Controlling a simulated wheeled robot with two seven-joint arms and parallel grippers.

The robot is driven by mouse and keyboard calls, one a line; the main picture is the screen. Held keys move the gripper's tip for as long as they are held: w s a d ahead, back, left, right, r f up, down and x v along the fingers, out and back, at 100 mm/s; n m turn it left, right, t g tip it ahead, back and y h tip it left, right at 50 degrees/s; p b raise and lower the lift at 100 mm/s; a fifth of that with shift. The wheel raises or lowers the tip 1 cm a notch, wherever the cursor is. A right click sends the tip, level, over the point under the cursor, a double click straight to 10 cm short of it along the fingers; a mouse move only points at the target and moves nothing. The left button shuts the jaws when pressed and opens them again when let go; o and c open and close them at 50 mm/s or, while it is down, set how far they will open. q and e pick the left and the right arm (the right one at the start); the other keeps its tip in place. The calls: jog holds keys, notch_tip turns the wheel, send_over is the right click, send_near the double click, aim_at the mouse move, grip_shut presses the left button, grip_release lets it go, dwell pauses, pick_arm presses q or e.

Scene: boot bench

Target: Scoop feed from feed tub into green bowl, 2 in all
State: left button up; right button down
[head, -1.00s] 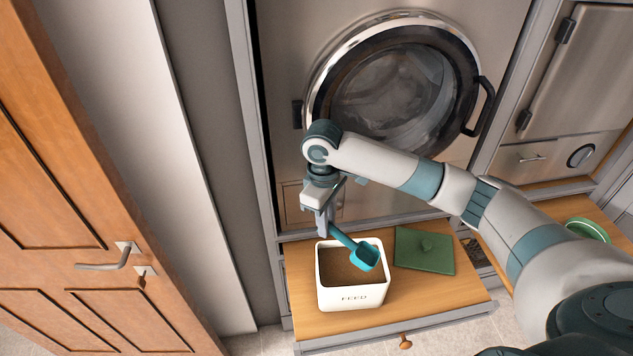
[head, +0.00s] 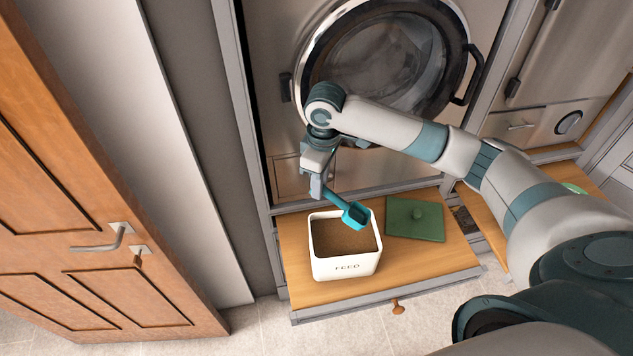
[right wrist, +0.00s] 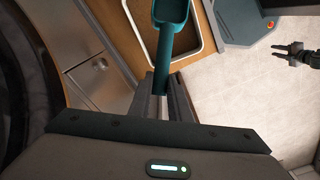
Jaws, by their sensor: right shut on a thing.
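The white feed tub (head: 345,268), marked FEED, stands open on a wooden pull-out board, with brown feed (head: 340,238) inside. My right gripper (head: 322,190) is shut on the handle of a teal scoop (head: 356,216). The scoop's head is over the tub's back right rim area; I see no feed in it. The right wrist view also shows the scoop (right wrist: 172,35) between the fingers. The green bowl (head: 575,188) is at the far right, mostly hidden behind my right arm. A small dark gripper, apparently my left (right wrist: 292,52), shows in the right wrist view, too small to read.
A round-doored machine (head: 385,60) stands behind. A wooden door (head: 75,190) is at left. Floor in front is clear.

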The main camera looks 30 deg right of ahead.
aim_at(333, 194)
jog(key=shift+s+d+t+y, duration=0.4)
jog(key=shift+s, duration=0.1)
jog(key=shift+d+f+b, duration=0.1)
jog(key=shift+f+b, duration=0.1)
jog(key=shift+b, duration=0.1)
jog(key=shift+s+d+t+y+b, duration=0.4)
jog(key=shift+s+t+y+b, duration=0.25)
jog(key=shift+b, duration=1.25)
jog(key=s+d+t+y+b, duration=0.1)
jog(key=b, duration=0.5)
jog(key=shift+f+t+b, duration=0.1)
jog(key=shift+t+b, duration=0.25)
jog(key=shift+b, duration=0.05)
notch_tip(333, 194, down, 9)
jog(key=b, duration=0.2)
